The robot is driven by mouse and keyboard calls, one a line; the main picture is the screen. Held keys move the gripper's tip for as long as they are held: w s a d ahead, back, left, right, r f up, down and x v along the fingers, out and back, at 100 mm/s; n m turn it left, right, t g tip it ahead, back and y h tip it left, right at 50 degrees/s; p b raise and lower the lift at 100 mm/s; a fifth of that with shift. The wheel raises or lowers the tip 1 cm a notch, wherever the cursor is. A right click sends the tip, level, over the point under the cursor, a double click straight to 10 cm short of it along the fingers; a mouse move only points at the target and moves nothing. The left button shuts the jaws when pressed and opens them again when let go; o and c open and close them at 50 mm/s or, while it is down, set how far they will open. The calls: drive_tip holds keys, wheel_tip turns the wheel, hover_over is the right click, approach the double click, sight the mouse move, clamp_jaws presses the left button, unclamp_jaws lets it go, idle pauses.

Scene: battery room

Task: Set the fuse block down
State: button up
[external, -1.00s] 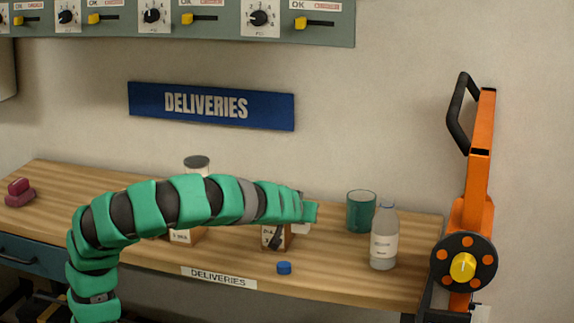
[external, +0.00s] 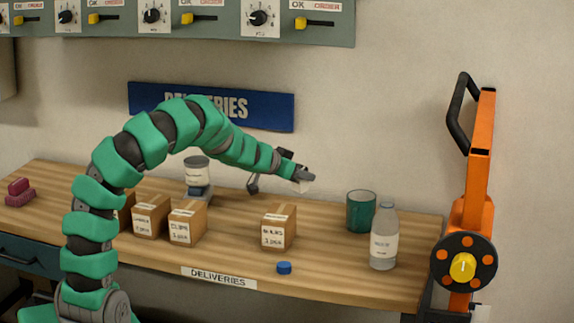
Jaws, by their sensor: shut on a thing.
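My gripper (external: 301,178) is raised above the back of the wooden table (external: 345,275), behind and above a small cardboard box. It is shut on a small pale block, the fuse block (external: 305,187), of which only a part shows below the dark fingers. The block looks clear of the table top. The exact grip is too small to make out.
Several labelled cardboard boxes (external: 187,223) stand at the left, and one box (external: 279,227) in the middle. A scale with a can (external: 197,172) is behind. A blue cap (external: 284,268), green cup (external: 361,211) and bottle (external: 384,237) are at the right.

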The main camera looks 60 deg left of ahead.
drive_tip(key=s+a+m+h+p, duration=0.2)
drive_tip(key=s+a+h+p, duration=0.15)
drive_tip(key=a, duration=0.25)
drive_tip(key=shift+y, duration=0.45)
drive_tip(key=f+b, duration=0.1)
drive_tip(key=f, duration=0.5)
drive_tip(key=f+b, duration=0.1)
drive_tip(key=f, duration=0.2)
drive_tip(key=shift+s+a+f+b, duration=0.2)
drive_tip(key=shift+s+b, duration=0.1)
drive_tip(key=shift+s, duration=0.1)
drive_tip(key=shift+r, duration=0.1)
drive_tip(key=o, duration=1)
drive_tip(key=v, duration=0.5)
drive_tip(key=shift+s+p, duration=0.1)
drive_tip(key=shift+p, duration=0.2)
wheel_tip(320, 180, up, 7)
drive_tip(key=shift+f+p, duration=0.1)
drive_tip(key=shift+p, duration=0.65)
